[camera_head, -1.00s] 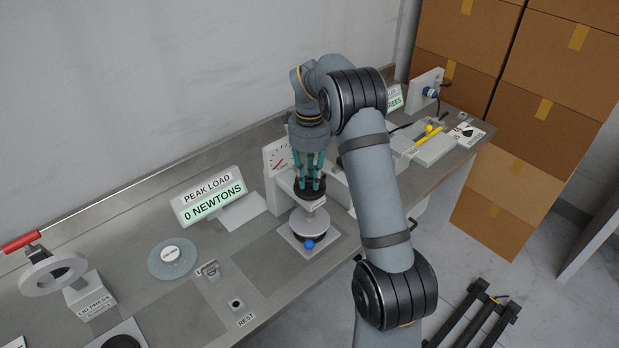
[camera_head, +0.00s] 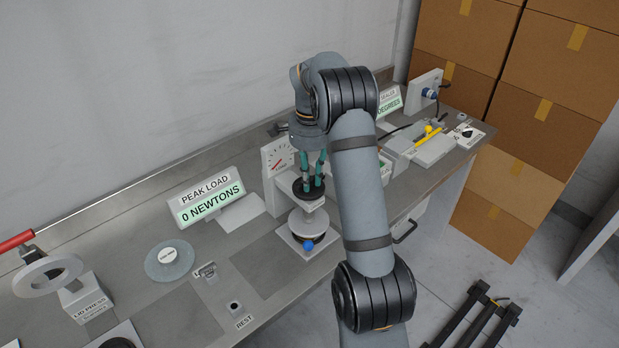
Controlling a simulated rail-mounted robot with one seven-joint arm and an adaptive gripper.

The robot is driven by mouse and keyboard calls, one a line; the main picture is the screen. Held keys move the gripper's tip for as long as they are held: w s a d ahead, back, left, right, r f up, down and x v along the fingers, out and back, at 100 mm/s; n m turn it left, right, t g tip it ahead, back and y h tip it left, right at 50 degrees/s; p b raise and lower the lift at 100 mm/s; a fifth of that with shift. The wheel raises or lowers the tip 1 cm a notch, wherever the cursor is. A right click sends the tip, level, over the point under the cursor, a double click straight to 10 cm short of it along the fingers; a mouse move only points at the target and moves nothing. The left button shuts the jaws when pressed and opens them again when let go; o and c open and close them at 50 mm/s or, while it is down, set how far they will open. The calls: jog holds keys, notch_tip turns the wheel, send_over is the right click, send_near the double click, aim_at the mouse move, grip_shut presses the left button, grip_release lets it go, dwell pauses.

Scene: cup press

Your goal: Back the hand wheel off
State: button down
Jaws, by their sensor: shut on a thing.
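The hand wheel (camera_head: 301,194) is a black disc at the top of a small white press. My gripper (camera_head: 313,182), with teal fingers, points down and is shut on the wheel from above. The fingertips are partly merged with the wheel's dark top. Below the wheel are a pale block, a round grey plate (camera_head: 308,223) and a dark piece with a blue ball (camera_head: 308,245), on a light square base (camera_head: 290,241). A white dial (camera_head: 279,157) with a red needle stands behind the wheel.
A display (camera_head: 208,196) reads "PEAK LOAD 0 NEWTONS". A round grey disc (camera_head: 158,262) lies left of the press. The lid press (camera_head: 84,299) with a red handle stands at far left.

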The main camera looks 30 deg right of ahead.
jog(key=shift+n, duration=0.6)
jog(key=c, duration=1.5)
grip_release()
jog(key=shift+c, duration=0.2)
notch_tip(320, 180, up, 12)
jog(key=shift+f, duration=0.1)
notch_tip(320, 180, down, 12)
jog(key=shift+r, duration=0.1)
